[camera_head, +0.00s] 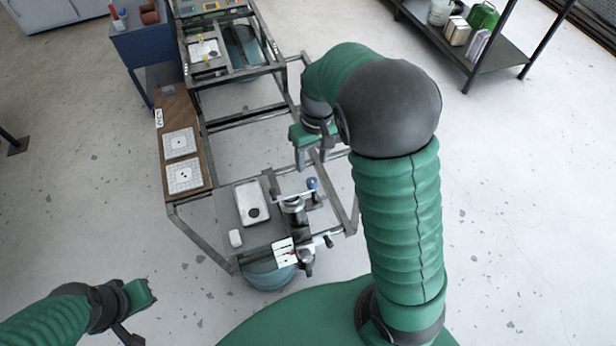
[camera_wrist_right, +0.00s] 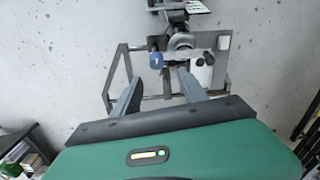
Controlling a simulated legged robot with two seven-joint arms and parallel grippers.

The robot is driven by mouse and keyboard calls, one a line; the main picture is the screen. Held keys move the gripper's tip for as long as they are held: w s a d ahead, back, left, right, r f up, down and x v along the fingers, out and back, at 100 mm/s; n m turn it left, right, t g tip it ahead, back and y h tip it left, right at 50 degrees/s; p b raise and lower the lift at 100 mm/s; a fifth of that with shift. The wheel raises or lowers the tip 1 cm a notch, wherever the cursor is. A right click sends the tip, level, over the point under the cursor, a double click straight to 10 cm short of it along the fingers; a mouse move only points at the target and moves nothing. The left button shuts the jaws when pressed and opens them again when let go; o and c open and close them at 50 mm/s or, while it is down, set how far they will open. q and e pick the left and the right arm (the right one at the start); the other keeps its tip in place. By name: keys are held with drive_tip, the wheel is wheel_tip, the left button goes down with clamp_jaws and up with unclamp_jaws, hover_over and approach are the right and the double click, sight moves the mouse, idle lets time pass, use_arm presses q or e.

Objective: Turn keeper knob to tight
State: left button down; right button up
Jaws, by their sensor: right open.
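A small metal fixture (camera_head: 294,205) with a round column stands on a grey plate in the frame cart. A blue knob (camera_head: 312,183) sits at its upper right on an arm; the blue knob also shows in the right wrist view (camera_wrist_right: 156,61). Dark handles (camera_head: 328,241) stick out lower down. I cannot tell which part is the keeper knob. My right gripper (camera_head: 315,160) is open above and behind the blue knob, apart from it; its two spread fingers (camera_wrist_right: 160,92) have nothing between them. My left gripper (camera_head: 140,308) is low at the left, away from the cart; its jaw state is unclear.
A white tray (camera_head: 251,188) and a small white block (camera_head: 235,238) are on the plate left of the fixture. A brown board (camera_head: 171,118) with printed targets runs along the cart's left. A dark shelf (camera_head: 450,50) stands at the upper right. The floor to the right is clear.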

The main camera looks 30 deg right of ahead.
sight(312, 180)
drive_tip(key=f, duration=0.9)
drive_tip(key=shift+s+d, duration=0.1)
drive_tip(key=shift+d, duration=0.2)
drive_tip(key=shift+f, duration=0.15)
drive_tip(key=shift+a, duration=0.4)
drive_tip(key=c, duration=0.3)
drive_tip(key=shift+d, duration=0.2)
clamp_jaws()
